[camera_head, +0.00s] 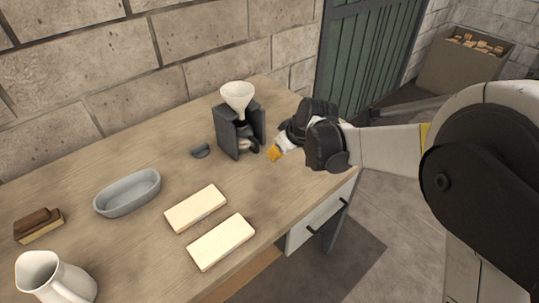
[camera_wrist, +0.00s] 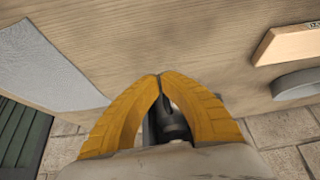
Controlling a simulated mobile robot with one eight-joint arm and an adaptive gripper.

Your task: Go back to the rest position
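My gripper (camera_head: 276,155) is over the right part of the wooden table, just right of the dark stand. Its yellow fingertips point left and down in the head view. In the wrist view the two yellow fingers (camera_wrist: 159,76) meet at their tips, with nothing seen held between them. A dark shape shows in the gap behind the tips; I cannot tell what it is.
The dark stand (camera_head: 224,134) with a white funnel (camera_head: 237,96) is close to my gripper. A grey oval dish (camera_head: 128,193), two pale blocks (camera_head: 196,208), a brush (camera_head: 38,224) and a white pitcher (camera_head: 55,280) lie further left. A green door (camera_head: 362,55) is behind.

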